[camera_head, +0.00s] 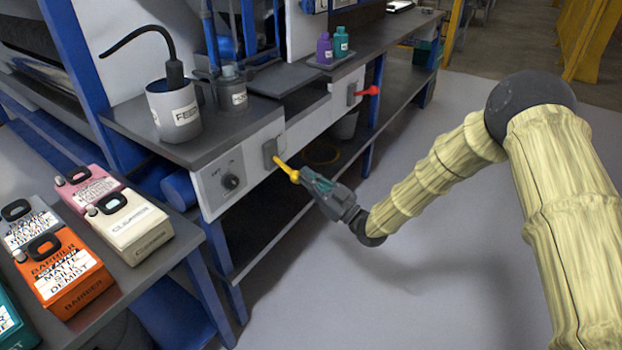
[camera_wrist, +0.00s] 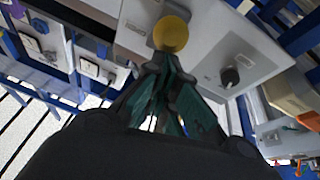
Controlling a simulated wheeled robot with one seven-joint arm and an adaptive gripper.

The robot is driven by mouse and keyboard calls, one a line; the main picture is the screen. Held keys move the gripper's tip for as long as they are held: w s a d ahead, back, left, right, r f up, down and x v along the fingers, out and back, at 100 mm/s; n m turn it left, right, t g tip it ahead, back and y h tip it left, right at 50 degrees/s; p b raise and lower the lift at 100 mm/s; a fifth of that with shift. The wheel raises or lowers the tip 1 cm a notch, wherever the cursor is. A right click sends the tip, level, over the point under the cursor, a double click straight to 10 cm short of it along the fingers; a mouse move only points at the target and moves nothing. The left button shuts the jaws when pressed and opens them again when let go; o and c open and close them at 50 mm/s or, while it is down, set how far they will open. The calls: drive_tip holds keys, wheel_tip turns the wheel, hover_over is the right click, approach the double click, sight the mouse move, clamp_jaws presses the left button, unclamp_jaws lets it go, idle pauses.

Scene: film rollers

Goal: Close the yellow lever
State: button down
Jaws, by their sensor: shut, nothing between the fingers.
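The yellow lever (camera_head: 287,169) sticks out from a grey mount on the light front panel (camera_head: 222,173) of the machine. Its round knob end points toward my gripper (camera_head: 306,183). In the wrist view the yellow knob (camera_wrist: 171,34) sits just beyond the fingertips. My gripper (camera_wrist: 165,62) is shut with nothing between its green-padded fingers. Its tips are at the knob; I cannot tell whether they touch it. A black dial (camera_head: 231,181) is on the panel left of the lever, and it also shows in the wrist view (camera_wrist: 229,77).
A red lever (camera_head: 368,91) is on a panel farther right. Containers, including an orange one (camera_head: 66,273) and a cream one (camera_head: 131,226), stand on the left table. A white pot (camera_head: 173,112) stands above the panel. The floor on the right is clear.

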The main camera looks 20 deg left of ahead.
idle(0.4)
drive_tip(key=s+r+p+v, duration=0.1)
drive_tip(key=r+p+v, duration=0.1)
drive_tip(key=v, duration=0.9)
drive_tip(key=shift+d+r+p, duration=0.2)
drive_tip(key=shift+d+p, duration=0.1)
drive_tip(key=shift+d, duration=0.2)
